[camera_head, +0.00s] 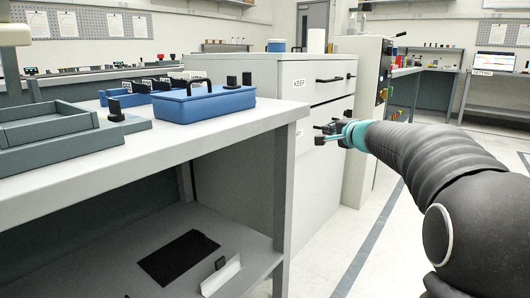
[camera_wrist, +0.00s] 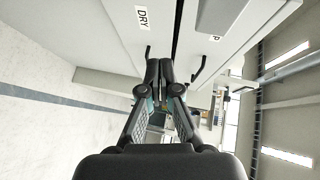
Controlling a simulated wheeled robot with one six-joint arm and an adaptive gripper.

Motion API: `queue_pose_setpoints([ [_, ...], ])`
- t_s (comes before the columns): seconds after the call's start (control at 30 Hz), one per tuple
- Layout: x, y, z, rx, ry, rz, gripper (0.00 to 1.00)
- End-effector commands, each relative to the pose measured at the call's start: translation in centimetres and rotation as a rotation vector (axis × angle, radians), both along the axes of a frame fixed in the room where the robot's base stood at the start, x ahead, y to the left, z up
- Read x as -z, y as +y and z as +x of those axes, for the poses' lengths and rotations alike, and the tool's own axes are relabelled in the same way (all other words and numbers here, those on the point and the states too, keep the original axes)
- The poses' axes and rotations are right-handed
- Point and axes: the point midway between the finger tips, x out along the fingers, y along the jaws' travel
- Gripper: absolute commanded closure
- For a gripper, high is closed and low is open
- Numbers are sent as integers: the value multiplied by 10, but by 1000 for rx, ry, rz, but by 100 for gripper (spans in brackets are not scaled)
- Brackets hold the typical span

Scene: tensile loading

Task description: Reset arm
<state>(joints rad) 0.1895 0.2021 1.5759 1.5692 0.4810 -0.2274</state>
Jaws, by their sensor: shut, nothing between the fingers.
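My gripper (camera_head: 328,133) is at the end of my arm, which reaches in from the right of the head view. It hangs in free air to the right of the workbench, in front of the drawer cabinet (camera_head: 244,77). In the wrist view my gripper (camera_wrist: 159,70) shows its two dark fingertips together, with nothing between them. The cabinet's front, with a DRY label (camera_wrist: 143,17) and dark handles, fills the top of the wrist view. I cannot tell how far the fingertips are from it.
A workbench (camera_head: 262,116) on the left bears a blue lidded box (camera_head: 204,103) and grey trays (camera_head: 45,128). Its lower shelf holds a black sheet (camera_head: 178,257). A tall machine cabinet (camera_head: 363,95) stands behind my gripper. Floor (camera_head: 372,240) is clear below my arm.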

Motion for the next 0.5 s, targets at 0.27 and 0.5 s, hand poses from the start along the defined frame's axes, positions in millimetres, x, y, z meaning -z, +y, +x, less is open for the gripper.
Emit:
queue_pose_setpoints([
  [0.27, 68, 40, -80, -212, 197, -258, 100],
  [0.5, 117, 60, -207, -431, 409, -567, 100],
])
